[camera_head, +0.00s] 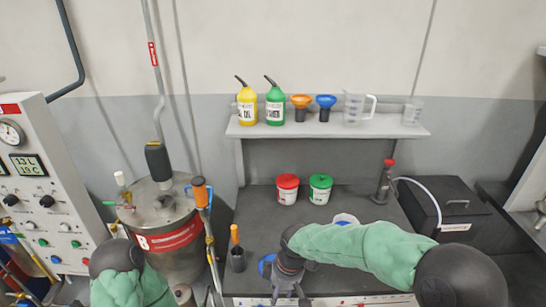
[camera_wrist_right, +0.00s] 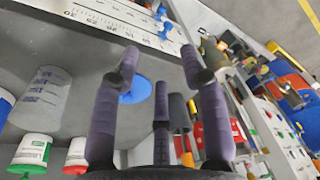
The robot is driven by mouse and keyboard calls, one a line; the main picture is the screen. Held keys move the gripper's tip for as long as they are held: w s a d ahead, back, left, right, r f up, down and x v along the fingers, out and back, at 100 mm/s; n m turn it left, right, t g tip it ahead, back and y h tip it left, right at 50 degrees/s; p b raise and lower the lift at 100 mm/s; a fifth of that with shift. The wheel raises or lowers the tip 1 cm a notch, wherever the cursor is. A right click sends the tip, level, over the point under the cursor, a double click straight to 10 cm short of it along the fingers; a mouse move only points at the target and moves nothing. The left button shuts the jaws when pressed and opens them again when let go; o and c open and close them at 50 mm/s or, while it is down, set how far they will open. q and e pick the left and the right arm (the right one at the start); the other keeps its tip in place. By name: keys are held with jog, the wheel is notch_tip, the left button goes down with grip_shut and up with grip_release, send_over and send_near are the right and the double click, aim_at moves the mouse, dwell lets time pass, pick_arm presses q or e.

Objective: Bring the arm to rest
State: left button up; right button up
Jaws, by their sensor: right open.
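My right arm, in a green sleeve (camera_head: 365,250), reaches in from the right over the front of the dark bench (camera_head: 260,205). Its gripper (camera_head: 290,292) points down toward the front edge, near a blue item partly hidden behind it. In the right wrist view the purple-grey fingers (camera_wrist_right: 160,75) are spread open with nothing between them. My left arm (camera_head: 125,285) shows only as a dark joint and green sleeve at the lower left; its gripper is out of sight.
A red-lidded tub (camera_head: 287,190) and a green-lidded tub (camera_head: 320,189) stand on the bench. A shelf (camera_head: 330,132) above holds bottles, funnels and jugs. A metal tank (camera_head: 165,235) stands left, a black box (camera_head: 445,208) right. An orange-handled tool in a dark holder (camera_head: 237,259) is left of the gripper.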

jog(key=s+d+f+m+y, duration=0.1)
jog(key=s+d+f+m, duration=0.3)
jog(key=f, duration=0.9)
jog(key=s+d+f+m+y, duration=0.1)
jog(key=s+d+f+m, duration=0.3)
jog(key=s+f+m, duration=0.6)
jog(key=s+f, duration=0.3)
jog(key=shift+s, duration=0.35)
